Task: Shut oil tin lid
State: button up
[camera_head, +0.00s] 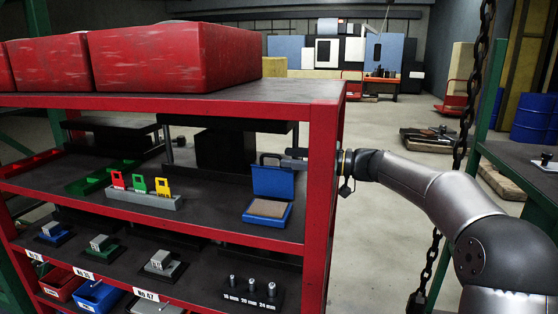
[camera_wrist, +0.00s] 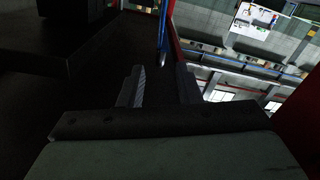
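The oil tin is a blue box on the middle shelf in the head view. Its base (camera_head: 254,219) holds a brown insert, and its lid (camera_head: 272,182) stands up, open, at the back. My gripper (camera_head: 292,157) reaches in from the right behind the red post, close to the lid's top right corner; the post hides part of it. In the wrist view my gripper's two fingers (camera_wrist: 160,86) stand apart with nothing between them. A thin blue edge (camera_wrist: 163,32), probably the lid, shows ahead of the fingers. Contact with the lid cannot be told.
The red shelf post (camera_head: 322,190) stands right beside my gripper. A grey block (camera_head: 145,200) with red, green and yellow pieces lies left of the tin. The upper shelf (camera_head: 285,91) carries red boxes (camera_head: 175,57). A chain (camera_head: 467,95) hangs at the right.

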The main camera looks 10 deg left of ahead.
jog(key=d+b, duration=0.1)
jog(key=d, duration=1.1)
jog(key=shift+s+d+b, duration=0.35)
